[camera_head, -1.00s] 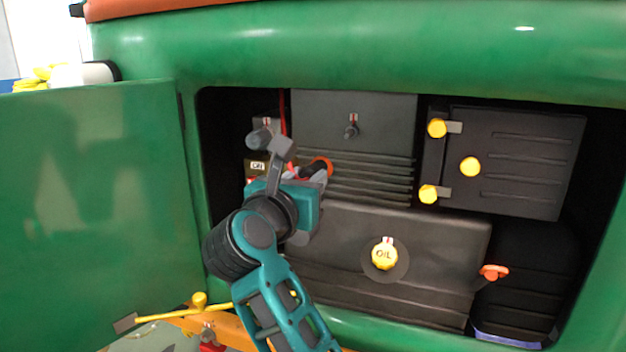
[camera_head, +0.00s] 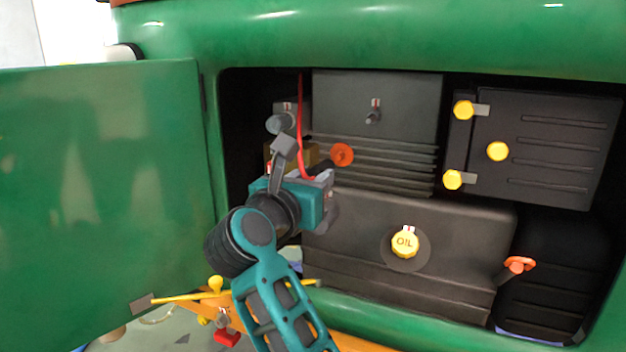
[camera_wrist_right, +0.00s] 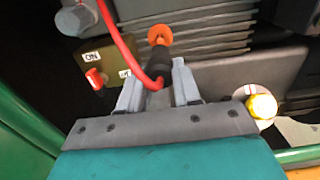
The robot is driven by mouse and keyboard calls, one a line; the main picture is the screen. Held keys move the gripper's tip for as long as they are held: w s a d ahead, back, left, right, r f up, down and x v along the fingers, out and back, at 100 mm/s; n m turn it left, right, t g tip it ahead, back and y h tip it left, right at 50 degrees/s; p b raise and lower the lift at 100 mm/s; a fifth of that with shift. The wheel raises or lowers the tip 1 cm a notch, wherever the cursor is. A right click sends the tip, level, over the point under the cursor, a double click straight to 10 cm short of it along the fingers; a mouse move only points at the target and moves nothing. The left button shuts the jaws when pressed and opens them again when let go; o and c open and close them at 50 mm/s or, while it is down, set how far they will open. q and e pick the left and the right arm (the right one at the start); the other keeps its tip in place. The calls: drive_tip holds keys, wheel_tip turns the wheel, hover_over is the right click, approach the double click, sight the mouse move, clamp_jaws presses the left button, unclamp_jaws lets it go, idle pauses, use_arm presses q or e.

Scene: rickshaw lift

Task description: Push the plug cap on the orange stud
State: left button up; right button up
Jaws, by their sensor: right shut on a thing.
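The plug cap (camera_head: 322,168) is a black sleeve with a red wire. My right gripper (camera_head: 322,190) is shut on it inside the open engine bay. The orange stud (camera_head: 343,154) is a round orange piece on the ribbed grey engine side, just right of the cap's tip. In the right wrist view the cap (camera_wrist_right: 160,65) stands between the two grey fingers (camera_wrist_right: 159,88), its far end pointing at the orange stud (camera_wrist_right: 160,35). The stud partly shows beyond the cap. I cannot tell whether they touch. My left gripper is not in view.
The red wire (camera_head: 300,110) runs up from the cap. A yellow oil cap (camera_head: 404,243) sits lower right, an orange-handled dipstick (camera_head: 518,265) farther right. A black box with yellow knobs (camera_head: 497,151) is at right. The green door (camera_head: 100,190) stands open at left.

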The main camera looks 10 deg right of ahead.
sight(328, 166)
drive_tip(key=shift+x, duration=0.8)
drive_tip(key=shift+p+x, duration=0.35)
drive_tip(key=shift+x, duration=2.4)
idle(2.1)
drive_tip(key=o, duration=1)
drive_tip(key=shift+c, duration=0.4)
drive_tip(key=shift+v, duration=1.55)
drive_tip(key=shift+p+v, duration=0.55)
drive_tip(key=shift+v, duration=1.9)
drive_tip(key=shift+s, duration=0.1)
